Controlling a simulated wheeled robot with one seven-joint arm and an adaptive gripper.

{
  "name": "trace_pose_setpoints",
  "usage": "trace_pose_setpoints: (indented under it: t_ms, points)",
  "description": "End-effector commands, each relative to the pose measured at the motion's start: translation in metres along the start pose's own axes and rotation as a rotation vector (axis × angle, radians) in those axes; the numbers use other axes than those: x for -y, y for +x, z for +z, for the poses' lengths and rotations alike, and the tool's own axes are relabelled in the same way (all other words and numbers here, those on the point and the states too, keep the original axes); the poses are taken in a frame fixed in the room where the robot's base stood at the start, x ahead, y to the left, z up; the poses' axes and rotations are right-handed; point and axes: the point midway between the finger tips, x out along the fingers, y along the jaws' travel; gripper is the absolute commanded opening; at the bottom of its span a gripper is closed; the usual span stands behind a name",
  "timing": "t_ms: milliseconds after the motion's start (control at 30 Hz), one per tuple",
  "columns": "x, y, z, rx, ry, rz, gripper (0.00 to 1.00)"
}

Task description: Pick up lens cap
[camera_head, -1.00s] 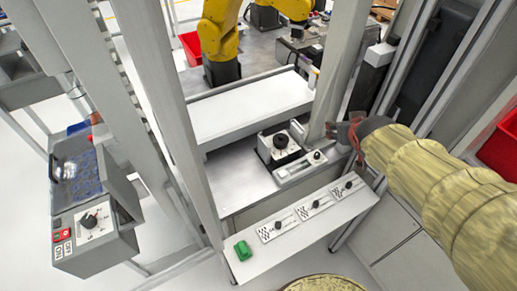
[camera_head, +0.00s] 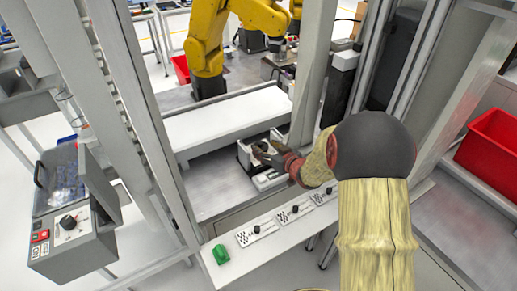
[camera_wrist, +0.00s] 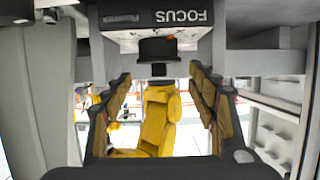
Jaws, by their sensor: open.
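A white shelf (camera_head: 225,120) lies behind the box, and a grey upright post (camera_head: 312,70) rises close to my gripper. A yellow robot arm (camera_head: 207,40) stands behind.

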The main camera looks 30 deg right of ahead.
Motion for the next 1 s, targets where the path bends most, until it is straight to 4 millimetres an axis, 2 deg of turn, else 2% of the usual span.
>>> trace_pose_setpoints:
  t_ms: [200,333,600,1000]
  points:
    - [0.0,0.033,-0.001,-0.001,-0.003,-0.002,0.58]
    - [-0.001,0.044,-0.002,-0.001,-0.001,0.0,0.58]
    - [-0.001,0.047,-0.004,-0.001,-0.001,0.001,0.58]
    - [-0.001,0.046,-0.004,-0.001,-0.001,0.001,0.36]
